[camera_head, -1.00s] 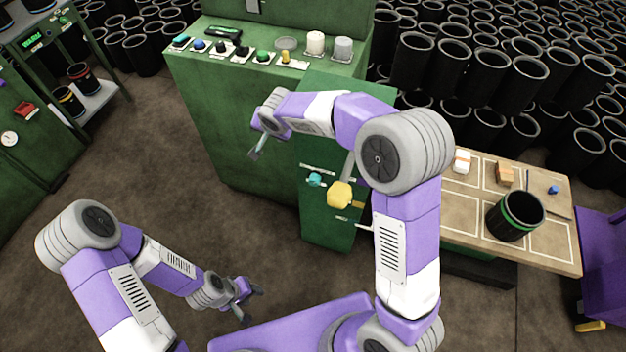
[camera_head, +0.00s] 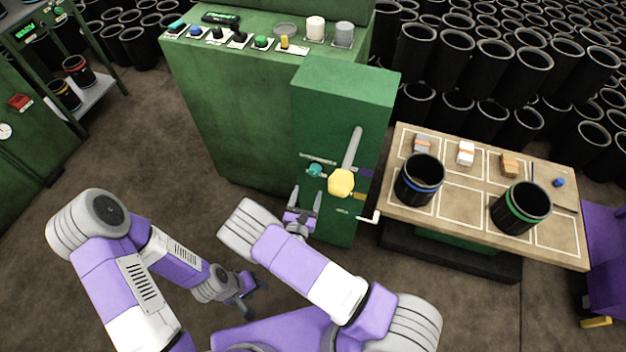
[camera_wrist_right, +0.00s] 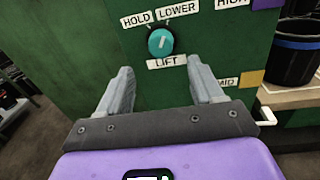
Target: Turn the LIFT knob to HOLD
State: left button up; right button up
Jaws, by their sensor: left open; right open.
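The teal LIFT knob (camera_head: 315,170) is on the front of the green cabinet. In the right wrist view the knob (camera_wrist_right: 161,42) sits above the LIFT label (camera_wrist_right: 166,62) and below the HOLD (camera_wrist_right: 136,18) and LOWER (camera_wrist_right: 178,9) labels. I cannot tell for sure which label its mark points at. My right gripper (camera_head: 306,192) is open and empty, below and in front of the knob; its fingers (camera_wrist_right: 160,75) are spread to either side below it and do not touch it. My left gripper (camera_head: 247,293) is open and empty, low over the floor, away from the cabinet.
A yellow knob (camera_head: 341,182) with a grey rod is close right of the LIFT knob. A white handle (camera_head: 370,217) sticks out at the lower right. A table (camera_head: 465,205) on the right holds a blue-banded sleeve (camera_head: 419,180) and a green-banded sleeve (camera_head: 521,207).

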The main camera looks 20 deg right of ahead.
aim_at(314, 174)
jog(key=b+x, duration=0.1)
jog(key=x, duration=0.5)
jog(key=shift+w+d+b, duration=0.2)
jog(key=shift+w+b, duration=0.1)
jog(key=c, duration=1.1)
jog(key=shift+o, duration=0.2)
